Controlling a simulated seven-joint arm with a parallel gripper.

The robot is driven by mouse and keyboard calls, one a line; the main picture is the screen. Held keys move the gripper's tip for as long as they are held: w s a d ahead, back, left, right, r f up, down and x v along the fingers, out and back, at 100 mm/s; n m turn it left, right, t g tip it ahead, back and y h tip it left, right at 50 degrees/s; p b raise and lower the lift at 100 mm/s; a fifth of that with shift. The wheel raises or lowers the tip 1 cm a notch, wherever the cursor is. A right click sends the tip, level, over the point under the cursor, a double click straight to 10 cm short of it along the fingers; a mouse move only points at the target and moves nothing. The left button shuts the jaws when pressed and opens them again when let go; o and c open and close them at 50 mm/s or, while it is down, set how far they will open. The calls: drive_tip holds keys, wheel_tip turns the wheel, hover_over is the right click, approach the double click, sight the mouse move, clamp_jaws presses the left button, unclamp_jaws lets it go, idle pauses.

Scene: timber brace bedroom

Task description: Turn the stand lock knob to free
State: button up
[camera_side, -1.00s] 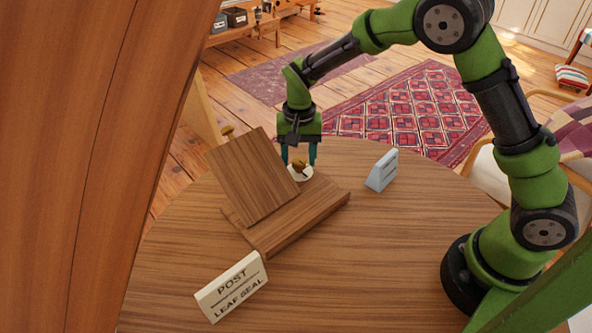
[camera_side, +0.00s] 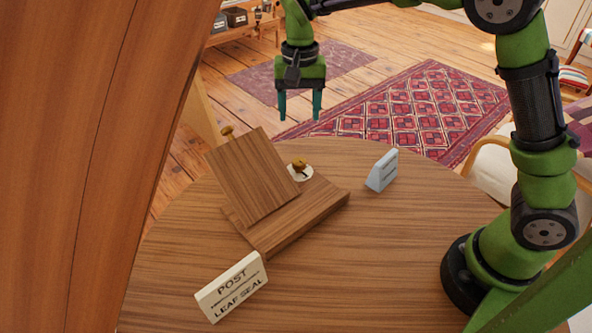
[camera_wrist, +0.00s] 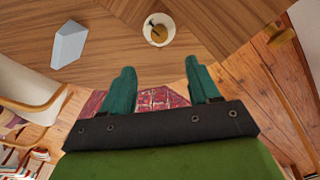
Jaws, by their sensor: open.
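The wooden stand (camera_side: 300,222) rests on the round table, with a tilted board (camera_side: 252,178) on it. A brass lock knob (camera_side: 299,164) sits on a pale round disc (camera_side: 306,173) at the stand's back right. In the wrist view the knob (camera_wrist: 159,34) shows on its disc (camera_wrist: 163,20), beyond my fingertips. A second brass knob (camera_side: 227,131) shows at the board's top edge. My gripper (camera_side: 300,116) is open and empty, raised above and behind the knob, apart from it. Its teal fingers also show in the wrist view (camera_wrist: 160,80).
A sign reading "POST LEAF SEAL" (camera_side: 232,287) stands at the table's front. A small blue-grey block (camera_side: 382,170) stands right of the stand, with bare table (camera_side: 370,260) around it. A large wooden panel (camera_side: 80,150) fills the left of the side view.

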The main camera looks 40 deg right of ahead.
wheel_tip(320, 180, up, 4)
drive_tip(key=shift+f, duration=0.1)
idle(0.4)
drive_tip(key=s+d+r+n+t, duration=0.1)
drive_tip(key=s+t, duration=0.1)
drive_tip(key=s, duration=0.5)
drive_tip(key=s+d+r+n+t+y, duration=0.1)
drive_tip(key=s+t, duration=0.1)
drive_tip(key=s, duration=0.5)
drive_tip(key=s+d+r+n+t+y, duration=0.1)
drive_tip(key=s+d+n+t, duration=0.1)
drive_tip(key=s, duration=0.5)
drive_tip(key=shift+s+r+t, duration=0.3)
drive_tip(key=shift+t, duration=0.3)
